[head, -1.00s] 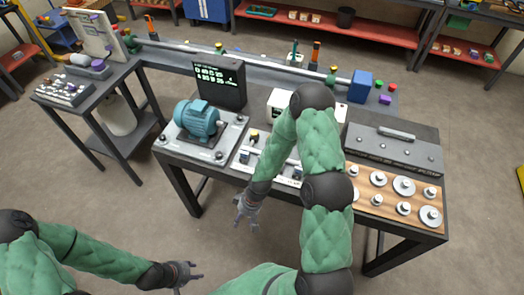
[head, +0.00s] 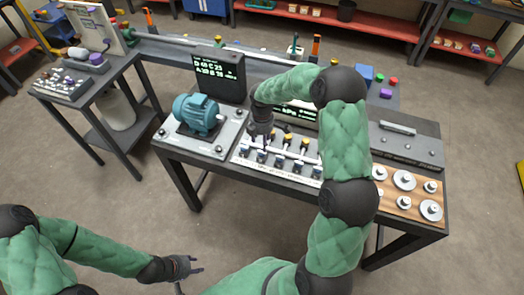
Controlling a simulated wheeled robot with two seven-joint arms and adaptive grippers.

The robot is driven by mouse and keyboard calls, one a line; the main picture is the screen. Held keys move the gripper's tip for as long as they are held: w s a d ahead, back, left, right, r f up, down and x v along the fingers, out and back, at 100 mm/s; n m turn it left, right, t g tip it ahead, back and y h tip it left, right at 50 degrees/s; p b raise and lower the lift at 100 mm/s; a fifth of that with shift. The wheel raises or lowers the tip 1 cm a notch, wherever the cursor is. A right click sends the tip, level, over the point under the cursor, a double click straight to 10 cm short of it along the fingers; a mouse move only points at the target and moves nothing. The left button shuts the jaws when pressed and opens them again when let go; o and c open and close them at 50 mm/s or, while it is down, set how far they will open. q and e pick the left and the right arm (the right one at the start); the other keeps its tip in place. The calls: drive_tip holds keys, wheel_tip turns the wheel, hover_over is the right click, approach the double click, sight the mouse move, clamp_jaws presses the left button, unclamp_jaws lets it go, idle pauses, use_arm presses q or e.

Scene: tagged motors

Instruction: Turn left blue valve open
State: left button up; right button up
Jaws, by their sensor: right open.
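The valve panel (head: 240,165) is a pale strip on the front of the bench, with yellow-topped knobs in a back row and small dark blue valves in a front row. The leftmost blue valve (head: 244,152) is at the panel's left end. My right gripper (head: 260,136) is open and points down over that left end, just behind the leftmost blue valves. I cannot tell whether it touches anything, as it hides the fittings behind it. My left gripper (head: 192,268) is open and empty over the floor, well in front of the bench.
A blue-green motor (head: 197,115) on a plate stands left of the panel. A black display (head: 220,76) stands behind it. A wooden board with metal weights (head: 404,180) and a grey box (head: 410,147) lie to the right. My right arm covers the panel's right side.

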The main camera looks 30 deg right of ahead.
sight(262, 152)
wheel_tip(262, 152, down, 7)
drive_tip(key=shift+r+b, duration=0.1)
drive_tip(key=shift+b, duration=0.25)
drive_tip(key=shift+c, duration=0.3)
clamp_jaws()
